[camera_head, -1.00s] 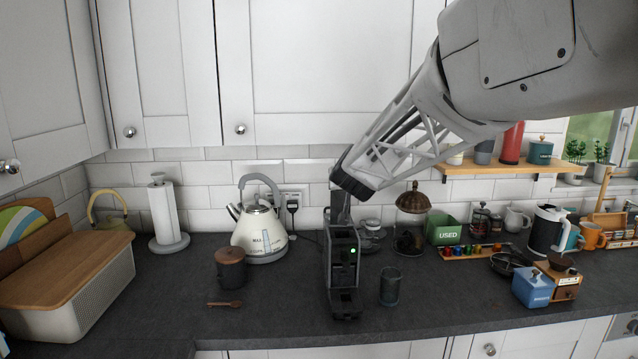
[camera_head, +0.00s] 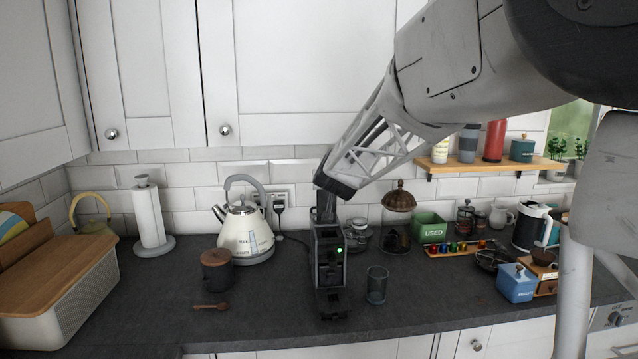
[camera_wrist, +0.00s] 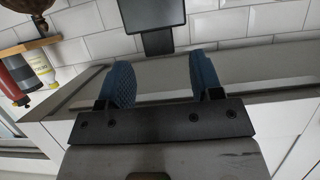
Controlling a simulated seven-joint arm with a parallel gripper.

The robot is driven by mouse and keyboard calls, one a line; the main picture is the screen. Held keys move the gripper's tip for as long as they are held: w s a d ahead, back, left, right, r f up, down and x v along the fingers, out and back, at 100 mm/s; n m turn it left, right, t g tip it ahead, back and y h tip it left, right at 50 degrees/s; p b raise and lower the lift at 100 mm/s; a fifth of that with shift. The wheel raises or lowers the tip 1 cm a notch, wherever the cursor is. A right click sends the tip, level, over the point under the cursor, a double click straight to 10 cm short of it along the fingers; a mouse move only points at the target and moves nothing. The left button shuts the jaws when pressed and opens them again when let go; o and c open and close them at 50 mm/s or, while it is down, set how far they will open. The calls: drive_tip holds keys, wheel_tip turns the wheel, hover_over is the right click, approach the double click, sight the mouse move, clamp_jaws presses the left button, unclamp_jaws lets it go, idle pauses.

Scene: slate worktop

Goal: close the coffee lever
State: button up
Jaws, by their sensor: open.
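The coffee machine (camera_head: 330,268) is a narrow dark unit with a lit green light, upright on the worktop in the head view. A grey upright piece at its top, probably the raised lever (camera_head: 325,208), stands just below the dark end of my arm. In the wrist view a dark flat plate on a stem (camera_wrist: 152,14), perhaps the same lever, is beyond the fingertips. My gripper (camera_wrist: 160,80) has its two blue fingers spread, with nothing between them. In the head view my gripper's fingers cannot be made out, so contact with the lever cannot be told.
A glass (camera_head: 377,285) stands right of the machine. A glass jar (camera_head: 397,222), green box (camera_head: 430,228) and blue box (camera_head: 516,283) are right. A shelf (camera_head: 490,166) hangs above.

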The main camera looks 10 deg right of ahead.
drive_tip(key=shift+x, duration=1.9)
clamp_jaws()
